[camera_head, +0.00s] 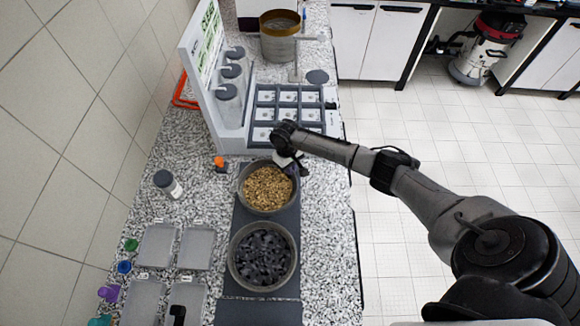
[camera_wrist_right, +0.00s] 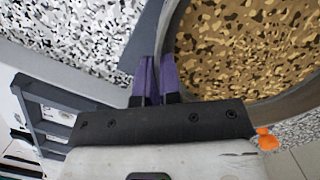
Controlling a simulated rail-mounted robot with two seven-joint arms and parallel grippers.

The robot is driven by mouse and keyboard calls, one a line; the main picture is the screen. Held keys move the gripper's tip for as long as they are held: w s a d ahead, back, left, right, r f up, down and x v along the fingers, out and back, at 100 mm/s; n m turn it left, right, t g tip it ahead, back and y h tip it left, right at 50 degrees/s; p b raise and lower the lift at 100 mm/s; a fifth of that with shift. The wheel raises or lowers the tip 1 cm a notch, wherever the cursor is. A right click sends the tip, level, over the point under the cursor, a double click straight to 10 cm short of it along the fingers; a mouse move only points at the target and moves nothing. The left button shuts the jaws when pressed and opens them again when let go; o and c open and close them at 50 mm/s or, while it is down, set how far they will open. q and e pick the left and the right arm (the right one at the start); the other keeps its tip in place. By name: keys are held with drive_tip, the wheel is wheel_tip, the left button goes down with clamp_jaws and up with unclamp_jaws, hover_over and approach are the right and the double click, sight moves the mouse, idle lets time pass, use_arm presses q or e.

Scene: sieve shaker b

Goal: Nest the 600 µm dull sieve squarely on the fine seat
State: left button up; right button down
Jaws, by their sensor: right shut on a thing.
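A round grey sieve with tan granules (camera_head: 268,187) sits on a dark strip on the bench in the head view. A second grey sieve with dark lumps (camera_head: 262,256) stands in front of it, close by. I cannot read a mesh label on either. My right gripper (camera_head: 292,167) is at the far right rim of the tan-granule sieve. In the right wrist view the purple fingers (camera_wrist_right: 155,80) are shut on that sieve's grey rim (camera_wrist_right: 168,42). The fine seat cannot be told apart here. My left gripper is not in view.
A white rack with a green panel (camera_head: 208,45) and grey-lidded jars stands behind, beside a compartment tray (camera_head: 262,114). A brass-coloured vessel (camera_head: 280,46) is at the back. A lidded jar (camera_head: 168,184) and clear trays (camera_head: 157,245) stand left. Bare bench shows right of the sieves.

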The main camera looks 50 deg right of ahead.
drive_tip(key=shift+f, duration=0.15)
drive_tip(key=c, duration=1.2)
unclamp_jaws()
wheel_tip(320, 180, up, 4)
drive_tip(key=p, duration=0.4)
drive_tip(key=shift+f, duration=0.2)
wheel_tip(320, 180, up, 4)
drive_tip(key=p, duration=0.4)
drive_tip(key=shift+f, duration=0.25)
